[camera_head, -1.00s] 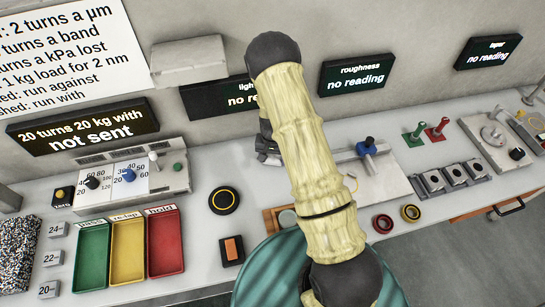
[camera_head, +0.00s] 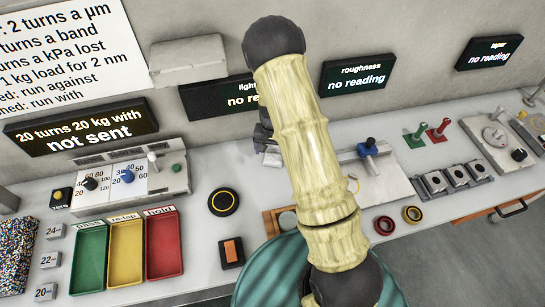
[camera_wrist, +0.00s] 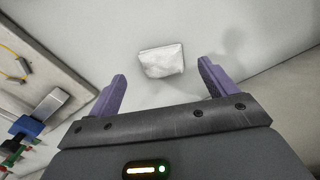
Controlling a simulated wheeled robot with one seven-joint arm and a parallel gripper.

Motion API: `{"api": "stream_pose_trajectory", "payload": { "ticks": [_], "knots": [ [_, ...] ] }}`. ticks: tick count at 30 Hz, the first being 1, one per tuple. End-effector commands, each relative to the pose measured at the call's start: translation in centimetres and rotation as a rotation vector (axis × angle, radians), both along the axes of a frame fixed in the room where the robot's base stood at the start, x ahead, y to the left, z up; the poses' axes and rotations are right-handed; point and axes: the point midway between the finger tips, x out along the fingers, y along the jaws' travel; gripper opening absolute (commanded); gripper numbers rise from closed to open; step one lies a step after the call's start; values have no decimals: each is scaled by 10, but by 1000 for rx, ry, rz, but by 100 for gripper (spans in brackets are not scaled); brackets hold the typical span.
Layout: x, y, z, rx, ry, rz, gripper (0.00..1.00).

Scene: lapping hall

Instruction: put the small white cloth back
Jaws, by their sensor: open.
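The small white cloth (camera_wrist: 162,61) lies flat on the pale bench top in the wrist view, a little wrinkled. My gripper (camera_wrist: 160,85) is open, its two purple fingers spread to either side of the near edge of the cloth. The cloth is ahead of the fingertips and nothing is between them in its grip.
A fixture with a blue clamp (camera_head: 367,149) stands right of my arm; it also shows at the left in the wrist view (camera_wrist: 28,126). Green, yellow and red trays (camera_head: 164,244) sit at left. Two rings (camera_head: 384,225) lie at the bench front.

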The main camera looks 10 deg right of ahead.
Motion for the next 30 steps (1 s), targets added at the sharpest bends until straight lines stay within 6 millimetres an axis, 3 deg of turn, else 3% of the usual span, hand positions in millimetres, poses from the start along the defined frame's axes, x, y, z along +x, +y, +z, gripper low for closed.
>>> {"api": "stream_pose_trajectory", "payload": {
  "ticks": [6, 12, 30],
  "knots": [
    [1, 1, 38, 0, -4, 1, 84],
    [0, 0, 63, 1, -1, 0, 84],
    [0, 0, 67, 0, 1, 0, 84]
  ]
}}
